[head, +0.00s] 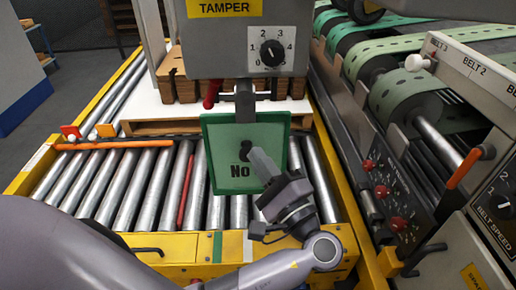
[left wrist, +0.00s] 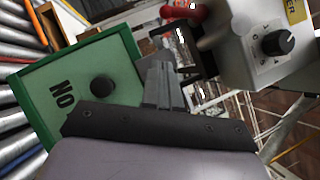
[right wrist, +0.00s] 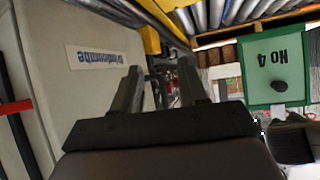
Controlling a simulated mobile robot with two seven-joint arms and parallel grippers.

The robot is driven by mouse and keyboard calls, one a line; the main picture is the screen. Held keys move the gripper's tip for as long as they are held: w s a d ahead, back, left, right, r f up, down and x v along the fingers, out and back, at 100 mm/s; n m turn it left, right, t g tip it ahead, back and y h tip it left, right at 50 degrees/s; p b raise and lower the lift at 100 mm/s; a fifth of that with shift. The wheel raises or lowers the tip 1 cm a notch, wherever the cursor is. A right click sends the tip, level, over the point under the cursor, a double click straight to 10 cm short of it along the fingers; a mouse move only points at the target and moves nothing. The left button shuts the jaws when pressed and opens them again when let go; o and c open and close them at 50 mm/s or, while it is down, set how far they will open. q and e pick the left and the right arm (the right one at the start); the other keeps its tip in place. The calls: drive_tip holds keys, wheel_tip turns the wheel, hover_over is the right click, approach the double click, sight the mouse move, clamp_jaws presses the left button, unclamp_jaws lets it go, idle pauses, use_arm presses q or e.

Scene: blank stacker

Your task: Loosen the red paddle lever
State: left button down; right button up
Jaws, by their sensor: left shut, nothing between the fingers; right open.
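A red lever (head: 211,93) hangs beneath the grey tamper box, behind the top left of the green plate. Its rounded red end also shows in the left wrist view (left wrist: 188,12), beyond my fingertips. My left gripper (head: 262,160) is shut and empty, in front of the green "No" plate (head: 218,165), apart from the red lever. Its closed fingers also show in the left wrist view (left wrist: 161,75). My right gripper (right wrist: 160,90) is open and empty, facing a grey panel and yellow frame; I cannot make it out in the head view.
The grey tamper box (head: 240,60) with a dial overhangs the roller conveyor (head: 120,185). Stacked brown boards (head: 185,88) stand behind the plate. A belt machine with red knobs (head: 398,224) and an orange lever (head: 463,168) is on the right. Free room lies above the left rollers.

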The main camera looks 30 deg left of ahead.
sight(213, 89)
use_arm(q)
drive_tip(key=s+r+p+x, duration=0.1)
drive_tip(key=s+p+x, duration=0.1)
drive_tip(key=x, duration=0.9)
drive_tip(key=shift+a+p, duration=0.5)
drive_tip(key=shift+p, duration=0.15)
use_arm(e)
drive_tip(key=s+d, duration=0.1)
drive_tip(key=d+f, duration=0.1)
drive_tip(key=shift+s+d+f+m+g+h, duration=0.1)
drive_tip(key=shift+s+d+m+g+h, duration=0.2)
drive_tip(key=shift+s+m+g+h, duration=0.1)
use_arm(q)
drive_tip(key=shift+s+r, duration=0.15)
use_arm(e)
drive_tip(key=shift+w, duration=0.1)
use_arm(q)
drive_tip(key=shift+s+a+m+t+p, duration=0.15)
drive_tip(key=shift+a+m+t+p, duration=0.2)
drive_tip(key=shift+m, duration=0.25)
use_arm(e)
drive_tip(key=shift+w+r, duration=0.15)
drive_tip(key=shift+r, duration=0.5)
